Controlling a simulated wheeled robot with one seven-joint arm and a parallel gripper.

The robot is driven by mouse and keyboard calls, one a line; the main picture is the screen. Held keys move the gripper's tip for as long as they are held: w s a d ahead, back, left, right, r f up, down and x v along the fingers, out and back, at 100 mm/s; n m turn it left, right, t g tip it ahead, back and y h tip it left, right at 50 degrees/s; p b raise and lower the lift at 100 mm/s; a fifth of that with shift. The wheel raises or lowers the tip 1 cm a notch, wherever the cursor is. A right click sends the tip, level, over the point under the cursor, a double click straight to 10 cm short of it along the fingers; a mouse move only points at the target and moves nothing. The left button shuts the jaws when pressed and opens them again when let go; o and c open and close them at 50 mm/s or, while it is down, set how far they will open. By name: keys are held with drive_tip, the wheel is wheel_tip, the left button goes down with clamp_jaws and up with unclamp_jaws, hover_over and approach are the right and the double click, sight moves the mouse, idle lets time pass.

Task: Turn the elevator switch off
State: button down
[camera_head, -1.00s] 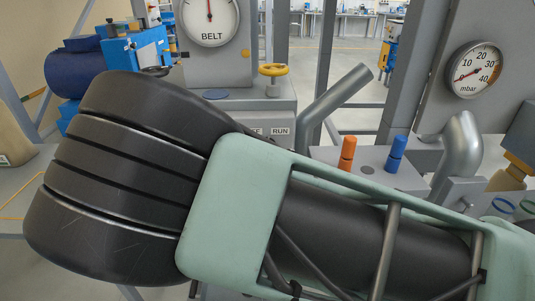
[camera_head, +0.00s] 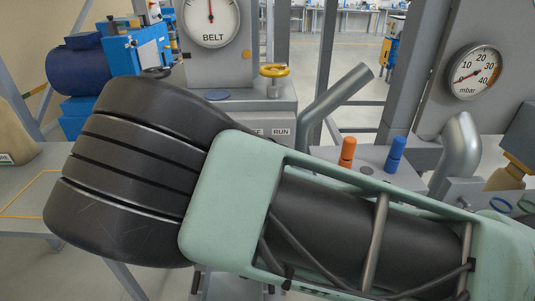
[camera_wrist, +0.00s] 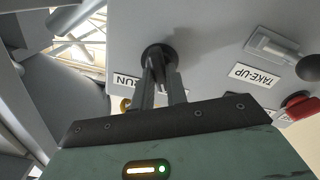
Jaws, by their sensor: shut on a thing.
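In the wrist view, a round black switch knob (camera_wrist: 158,58) sticks out from a grey panel. My gripper (camera_wrist: 160,72) is shut on this knob, with its two fingers reaching up to it. A white label reading "RUN" (camera_wrist: 126,81) is partly hidden beside the fingers. In the head view, the "RUN" label (camera_head: 281,132) shows on the front of a grey box, with another label ending in "FE" to its left. My arm hides the knob and my gripper there. I cannot read any label saying elevator.
A "TAKE-UP" label (camera_wrist: 255,75) and a red knob (camera_wrist: 299,107) are on the same panel. A yellow handwheel (camera_head: 274,70) tops the grey box. An orange peg (camera_head: 347,152) and a blue peg (camera_head: 396,154) stand right. Gauges include the BELT dial (camera_head: 211,18) and mbar dial (camera_head: 475,73).

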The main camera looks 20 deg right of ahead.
idle(0.5)
drive_tip(key=c, duration=1.4)
unclamp_jaws()
drive_tip(key=p+v, duration=0.1)
drive_tip(key=v, duration=1.6)
drive_tip(key=shift+s, duration=0.2)
